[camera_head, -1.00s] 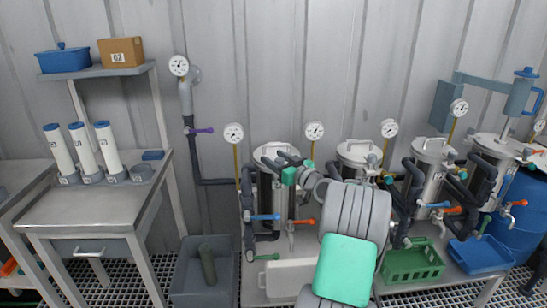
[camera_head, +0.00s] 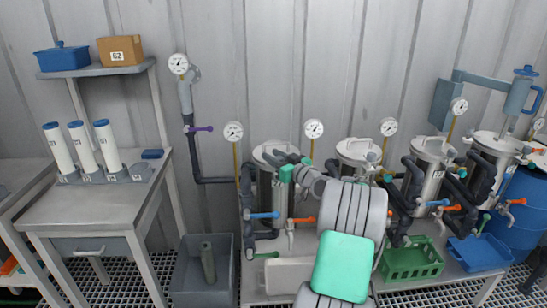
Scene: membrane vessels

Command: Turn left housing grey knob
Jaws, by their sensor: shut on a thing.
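The left housing is a steel cylinder (camera_head: 266,190) with a round lid (camera_head: 268,150), standing at the left end of the bench. My gripper (camera_head: 288,172), with teal parts, is at the upper right side of this housing, at the end of my grey arm. It is shut on the grey knob there. The knob itself is hidden by the gripper and dark pipework, so its angle cannot be read.
A blue-handled valve (camera_head: 264,215) and an orange-handled valve (camera_head: 301,220) sit below my gripper. A gauge (camera_head: 233,131) stands behind left, another gauge (camera_head: 314,129) behind right. More steel housings (camera_head: 358,152) stand to the right. A green crate (camera_head: 412,262) is at the bench front.

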